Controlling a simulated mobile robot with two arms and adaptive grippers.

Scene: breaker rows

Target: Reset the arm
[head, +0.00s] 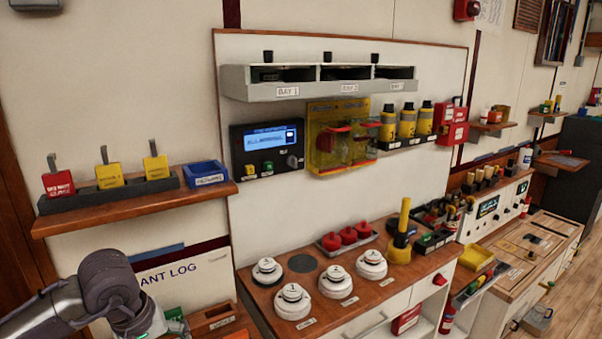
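My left arm comes in at the lower left, and a grey part of it hangs in front of the wall and a sheet marked "ANT LOG" (170,277). My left gripper (177,326) is only partly seen at the bottom edge, beside a wooden box. Its fingers are too cut off to show whether they are open or shut or hold anything. My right arm and gripper are out of view.
A wooden shelf (135,212) with red and yellow tags and a blue bin (206,174) juts out above the arm. A wooden counter (335,317) with several white round detectors stands to the right. A panel with a blue screen (270,140) hangs above it.

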